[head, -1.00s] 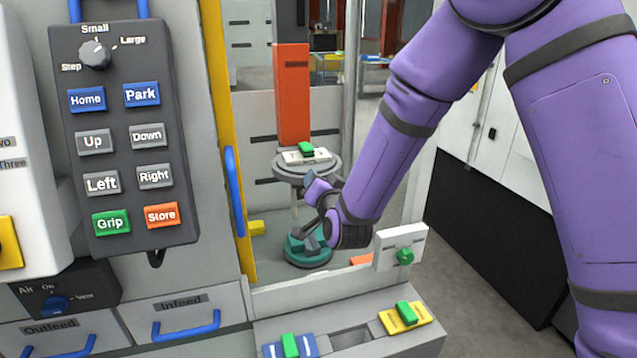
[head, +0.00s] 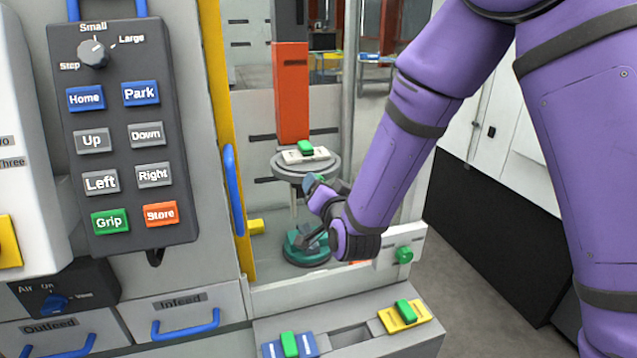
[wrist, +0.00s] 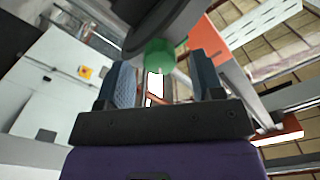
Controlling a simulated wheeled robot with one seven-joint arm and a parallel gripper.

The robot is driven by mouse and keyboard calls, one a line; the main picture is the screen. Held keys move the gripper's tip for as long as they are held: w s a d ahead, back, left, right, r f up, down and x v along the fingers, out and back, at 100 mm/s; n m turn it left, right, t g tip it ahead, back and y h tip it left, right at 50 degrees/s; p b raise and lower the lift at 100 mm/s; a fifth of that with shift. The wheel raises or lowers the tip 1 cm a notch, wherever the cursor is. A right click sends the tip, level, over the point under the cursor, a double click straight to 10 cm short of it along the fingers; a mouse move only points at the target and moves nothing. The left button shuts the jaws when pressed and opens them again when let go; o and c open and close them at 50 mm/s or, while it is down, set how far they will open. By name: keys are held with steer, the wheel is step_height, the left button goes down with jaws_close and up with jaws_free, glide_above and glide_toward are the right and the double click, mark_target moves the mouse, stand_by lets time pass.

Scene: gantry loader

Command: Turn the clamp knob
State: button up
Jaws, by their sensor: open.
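My gripper (head: 316,190) is in the enclosure, just below the right front of a grey round plate (head: 290,174), with its fingers pointing up. In the wrist view my gripper (wrist: 164,75) is open, with one blue-grey finger on each side. A rounded green knob (wrist: 160,54) shows between and beyond the fingertips, under a dark round part (wrist: 165,22). I take this to be the clamp knob; contact with it cannot be told. In the head view the knob is mostly hidden by my gripper.
A green round base (head: 306,255) stands below the plate. A white block with a green button (head: 404,254) is at the sill on the right. A yellow frame post (head: 222,130) and blue handle (head: 233,190) bound the opening on the left. An orange column (head: 292,95) rises behind.

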steer(key=v, duration=0.7)
steer(key=shift+s, duration=0.25)
steer(key=shift+d+r, duration=0.1)
